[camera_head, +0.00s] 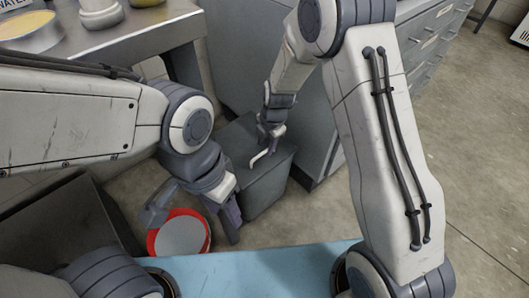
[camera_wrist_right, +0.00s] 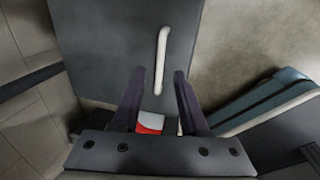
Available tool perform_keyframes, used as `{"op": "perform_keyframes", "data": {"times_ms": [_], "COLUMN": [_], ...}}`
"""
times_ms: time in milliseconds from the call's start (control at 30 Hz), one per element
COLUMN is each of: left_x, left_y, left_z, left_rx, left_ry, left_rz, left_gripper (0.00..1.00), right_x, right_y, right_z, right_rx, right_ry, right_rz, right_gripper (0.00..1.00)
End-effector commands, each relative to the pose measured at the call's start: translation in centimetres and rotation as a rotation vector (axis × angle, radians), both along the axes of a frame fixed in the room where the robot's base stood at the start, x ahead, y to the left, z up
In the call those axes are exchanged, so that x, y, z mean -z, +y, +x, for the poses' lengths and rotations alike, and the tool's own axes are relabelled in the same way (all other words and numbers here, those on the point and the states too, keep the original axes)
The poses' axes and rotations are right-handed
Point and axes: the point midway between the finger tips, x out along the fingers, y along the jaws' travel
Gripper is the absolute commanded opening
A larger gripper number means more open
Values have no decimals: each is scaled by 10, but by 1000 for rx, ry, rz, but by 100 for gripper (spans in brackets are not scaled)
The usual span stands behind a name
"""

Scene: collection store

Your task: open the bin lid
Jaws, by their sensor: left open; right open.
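The grey bin (camera_head: 268,188) stands on the floor near the middle of the head view. Its flat grey lid (camera_head: 232,140) lies shut on top and carries a slim white bar handle (camera_head: 258,159). My right gripper (camera_head: 270,132) is over the lid, close to the handle. In the right wrist view its open fingers (camera_wrist_right: 158,75) point at the lid (camera_wrist_right: 110,40), with the handle (camera_wrist_right: 161,60) in line with the gap between them. Contact cannot be told. My left gripper (camera_head: 231,222) is open and empty in front of the bin, beside a red-rimmed round container.
The red-rimmed container (camera_head: 180,236) stands left of the bin. A grey worktop (camera_head: 110,42) is at the upper left, and grey drawer cabinets (camera_head: 425,45) are behind. A blue surface (camera_head: 270,272) lies in front. Concrete floor is clear at the right.

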Motion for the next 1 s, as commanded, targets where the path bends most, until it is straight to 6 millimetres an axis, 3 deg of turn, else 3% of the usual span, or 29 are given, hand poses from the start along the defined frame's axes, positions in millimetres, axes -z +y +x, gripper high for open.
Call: {"op": "perform_keyframes", "data": {"times_ms": [33, 200, 533, 567, 600, 667, 1000], "left_x": [6, 11, 11, 11, 11, 11, 11], "left_y": [0, 0, 0, 0, 0, 0, 0], "left_z": [0, 0, 0, 0, 0, 0, 0], "left_rx": [0, 0, 0, 0, 0, 0, 0], "left_ry": [0, 0, 0, 0, 0, 0, 0], "left_rz": [0, 0, 0, 0, 0, 0, 0], "left_gripper": [50, 50, 50, 50, 50, 50, 50], "right_x": [11, 24, 27, 27, 26, 26, 26], "right_y": [1, 3, 3, 3, 3, 3, 3], "right_z": [1, 4, 4, 4, 4, 4, 4], "right_rx": [0, 0, 0, 0, 0, 0, 0], "right_ry": [1, 0, 0, 0, 0, 0, 0], "right_rz": [0, 0, 0, 0, 0, 0, 0], "right_gripper": [44, 44, 44, 36, 21, 0, 0]}}
